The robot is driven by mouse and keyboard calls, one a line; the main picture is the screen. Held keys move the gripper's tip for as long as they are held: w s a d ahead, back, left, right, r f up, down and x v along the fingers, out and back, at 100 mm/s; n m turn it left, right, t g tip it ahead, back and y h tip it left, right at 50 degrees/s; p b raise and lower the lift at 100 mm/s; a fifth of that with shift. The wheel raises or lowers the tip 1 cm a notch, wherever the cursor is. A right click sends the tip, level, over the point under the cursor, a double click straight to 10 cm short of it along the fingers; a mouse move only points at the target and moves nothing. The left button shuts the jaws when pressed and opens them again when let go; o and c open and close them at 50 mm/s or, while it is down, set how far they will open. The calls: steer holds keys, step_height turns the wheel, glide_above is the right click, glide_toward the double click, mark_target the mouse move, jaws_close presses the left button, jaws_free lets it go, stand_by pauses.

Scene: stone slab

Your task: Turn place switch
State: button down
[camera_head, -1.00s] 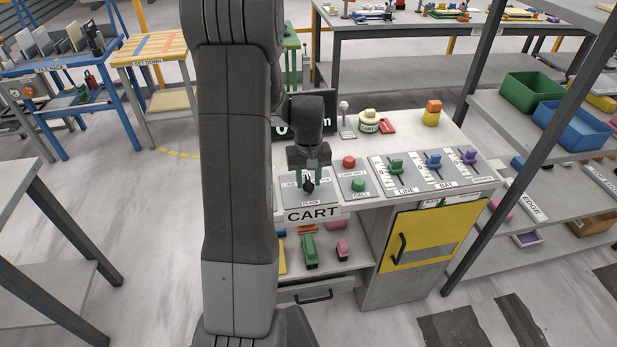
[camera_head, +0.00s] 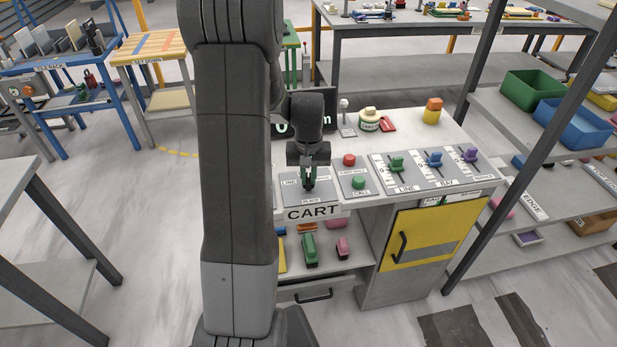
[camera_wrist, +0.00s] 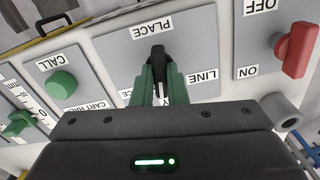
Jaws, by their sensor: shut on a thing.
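The place switch is a black knob (camera_wrist: 157,57) on a grey panel (camera_wrist: 118,52) marked PLACE and LINE in the wrist view. In the head view the same panel (camera_head: 322,198) lies at the left of the CART console. My gripper (camera_head: 308,180) is over this panel, pointing down. In the wrist view its green fingers (camera_wrist: 160,82) are closed on the black knob, one on each side. The knob's lower part is hidden between the fingers.
A red button (camera_head: 349,160) and a green CALL button (camera_head: 359,182) sit just right of the switch. Green, blue and purple sliders (camera_head: 433,160) stand farther right. In the wrist view a red OFF/ON handle (camera_wrist: 296,50) is on the neighbouring panel.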

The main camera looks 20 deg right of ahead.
mark_target(309, 178)
steer(key=m+b, duration=0.1)
steer(key=m, duration=0.5)
steer(key=shift+m+b, duration=0.35)
steer(key=shift+m, duration=0.05)
stand_by(0.3)
steer(key=c, duration=1.4)
jaws_free()
steer(key=shift+c, duration=0.2)
step_height(309, 178, up, 14)
steer(key=shift+b, duration=0.45)
steer(key=shift+f, duration=0.1)
